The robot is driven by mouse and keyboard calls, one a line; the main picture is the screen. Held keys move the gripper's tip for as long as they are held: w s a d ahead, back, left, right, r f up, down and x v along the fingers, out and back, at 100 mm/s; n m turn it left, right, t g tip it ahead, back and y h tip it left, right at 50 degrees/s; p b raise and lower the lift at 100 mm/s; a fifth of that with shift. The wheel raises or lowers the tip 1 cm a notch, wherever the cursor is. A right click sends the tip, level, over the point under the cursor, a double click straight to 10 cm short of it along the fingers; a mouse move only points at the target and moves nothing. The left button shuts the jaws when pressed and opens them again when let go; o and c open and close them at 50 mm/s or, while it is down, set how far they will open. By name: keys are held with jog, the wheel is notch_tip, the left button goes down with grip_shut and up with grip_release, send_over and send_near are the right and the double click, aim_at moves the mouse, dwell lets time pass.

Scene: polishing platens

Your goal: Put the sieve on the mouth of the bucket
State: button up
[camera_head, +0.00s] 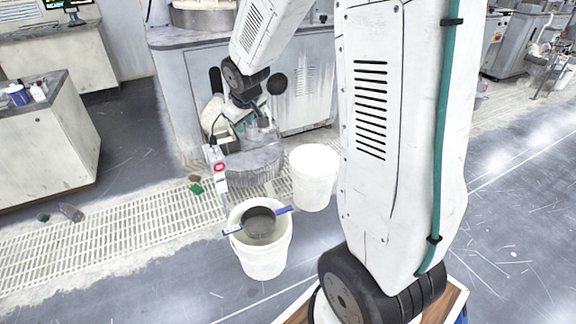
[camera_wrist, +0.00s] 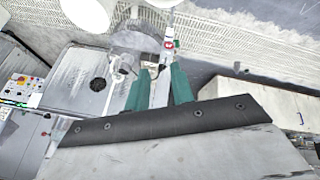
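The white bucket (camera_head: 262,262) stands open on the floor at lower centre in the head view. The sieve (camera_head: 258,222), a round grey mesh with blue ends, shows at its mouth. The blue ends reach the left and right rim; whether they rest there I cannot tell. My gripper (camera_wrist: 161,68) shows teal fingers in the wrist view. A slim white piece with a red mark (camera_wrist: 168,45) lies between them in that view; whether they grip it is unclear. A red-marked white piece (camera_head: 219,167) also appears above the bucket's left rim in the head view.
A second white bucket (camera_head: 315,180) stands close behind right. A floor grating (camera_head: 120,228) runs behind the buckets. A grey cabinet (camera_head: 300,100) stands at the back and a pale counter (camera_head: 45,150) at left. The floor at right is fairly open.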

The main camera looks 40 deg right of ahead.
jog(key=s+a+r+g, duration=0.1)
jog(key=s+a+r, duration=0.2)
jog(key=s, duration=0.8)
jog(key=s+a+r+m+g+y, duration=0.1)
jog(key=s+a+r, duration=0.3)
jog(key=s, duration=0.6)
jog(key=s+a+r+g+y, duration=0.1)
jog(key=s+a+r, duration=0.3)
jog(key=s, duration=0.7)
jog(key=shift+s+a+g, duration=0.3)
jog(key=shift+a+g, duration=0.3)
jog(key=shift+a, duration=0.55)
jog(key=shift+d, duration=0.1)
